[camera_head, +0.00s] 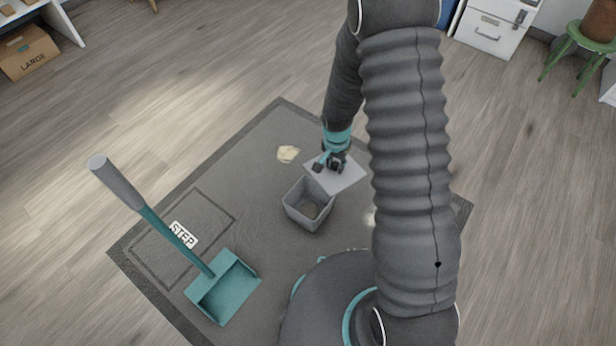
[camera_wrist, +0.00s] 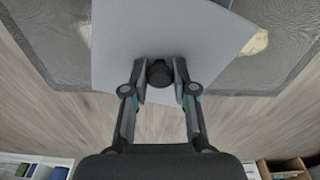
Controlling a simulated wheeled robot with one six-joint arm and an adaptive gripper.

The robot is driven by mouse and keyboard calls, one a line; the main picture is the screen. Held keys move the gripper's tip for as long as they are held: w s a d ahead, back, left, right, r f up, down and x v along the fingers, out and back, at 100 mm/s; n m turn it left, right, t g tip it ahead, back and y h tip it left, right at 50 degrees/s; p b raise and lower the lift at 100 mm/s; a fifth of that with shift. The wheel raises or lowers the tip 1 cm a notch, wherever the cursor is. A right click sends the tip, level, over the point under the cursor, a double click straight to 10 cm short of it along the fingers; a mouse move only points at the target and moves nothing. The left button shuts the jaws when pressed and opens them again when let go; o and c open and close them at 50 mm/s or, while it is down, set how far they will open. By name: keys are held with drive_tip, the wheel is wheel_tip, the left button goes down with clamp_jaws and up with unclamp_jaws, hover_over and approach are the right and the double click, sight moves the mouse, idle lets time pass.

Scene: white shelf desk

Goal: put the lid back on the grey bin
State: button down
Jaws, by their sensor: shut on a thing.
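The grey bin (camera_head: 308,208) stands open on the dark mat, and its inside shows from above. The lid (camera_head: 345,178) is a flat light-grey square beside and behind the bin, to its upper right. My gripper (camera_head: 333,163) is over the lid. In the wrist view my gripper (camera_wrist: 160,75) is shut on the dark round knob (camera_wrist: 160,73) of the lid, and the lid (camera_wrist: 155,30) fills the upper middle. The lid's near corner looks close to the bin's rim; whether they touch, or how high the lid is, I cannot tell.
The dark mat (camera_head: 270,150) lies on a wood floor. A teal dustpan (camera_head: 225,290) with a long handle lies at the left by a STEP label (camera_head: 183,235). A crumpled pale scrap (camera_head: 288,153) lies behind the bin. A white drawer cabinet (camera_head: 495,28) and green stool (camera_head: 580,45) stand far right.

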sight(313, 175)
drive_tip(key=a+f+m+p, duration=0.1)
drive_tip(key=a+m, duration=0.1)
drive_tip(key=s+a+f+m, duration=0.1)
drive_tip(key=a+m, duration=0.1)
drive_tip(key=s+a+f+m+p, duration=0.1)
drive_tip(key=a+f+m, duration=0.1)
drive_tip(key=shift+a+h+p, duration=0.3)
drive_tip(key=shift+a+p, duration=0.05)
wheel_tip(313, 175, down, 8)
drive_tip(key=a+m+b, duration=0.1)
drive_tip(key=m+b, duration=0.1)
drive_tip(key=b, duration=0.2)
drive_tip(key=shift+s+a+r, duration=0.15)
drive_tip(key=shift+s+r, duration=0.1)
drive_tip(key=shift+s, duration=0.1)
drive_tip(key=shift+b, duration=1.25)
idle(1.6)
drive_tip(key=shift+f+b, duration=0.15)
drive_tip(key=shift+b, duration=1.2)
idle(1.1)
idle(0.4)
drive_tip(key=c, duration=0.8)
unclamp_jaws()
drive_tip(key=shift+c, duration=0.2)
